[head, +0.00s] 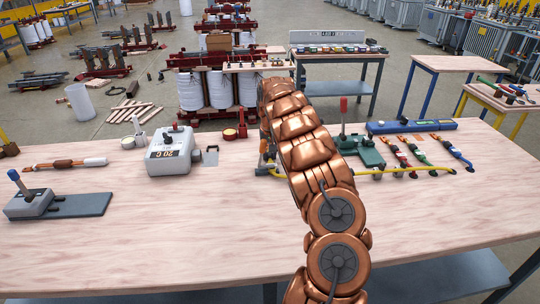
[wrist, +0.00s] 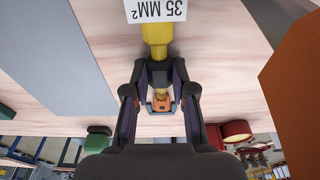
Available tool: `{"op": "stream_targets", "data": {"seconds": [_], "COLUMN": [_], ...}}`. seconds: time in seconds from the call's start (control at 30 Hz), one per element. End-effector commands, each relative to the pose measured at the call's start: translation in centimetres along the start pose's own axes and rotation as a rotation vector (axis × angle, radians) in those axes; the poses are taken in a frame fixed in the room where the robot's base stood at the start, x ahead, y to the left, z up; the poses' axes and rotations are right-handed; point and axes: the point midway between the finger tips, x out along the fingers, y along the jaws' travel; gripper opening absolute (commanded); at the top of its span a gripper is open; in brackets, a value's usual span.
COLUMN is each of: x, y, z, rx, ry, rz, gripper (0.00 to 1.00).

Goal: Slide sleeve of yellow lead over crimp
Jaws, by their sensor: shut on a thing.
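The yellow lead (head: 430,171) lies along the right of the bench in the head view, and part of it runs behind my arm. In the wrist view, a yellow length of the lead (wrist: 156,33) carries a white "35 MM²" label (wrist: 161,9). My gripper (wrist: 159,74) is shut around the lead just below this yellow length. A copper-orange end piece (wrist: 160,101) shows between the fingers. Dark finger parts hide the join, so I cannot tell where the sleeve edge lies against the crimp.
A green tool with a red handle (head: 360,148) and red, green and blue leads (head: 415,151) lie to the right.

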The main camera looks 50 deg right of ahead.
Motion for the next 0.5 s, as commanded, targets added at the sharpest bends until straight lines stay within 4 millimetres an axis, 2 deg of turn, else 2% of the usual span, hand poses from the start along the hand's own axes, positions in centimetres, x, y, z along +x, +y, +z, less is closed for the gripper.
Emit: {"op": "stream_targets", "data": {"seconds": [0.5], "x": [0.1], "y": [0.0], "z": [-1.2], "rx": [0.003], "ry": [0.001], "rz": [0.000], "gripper": [0.00]}}
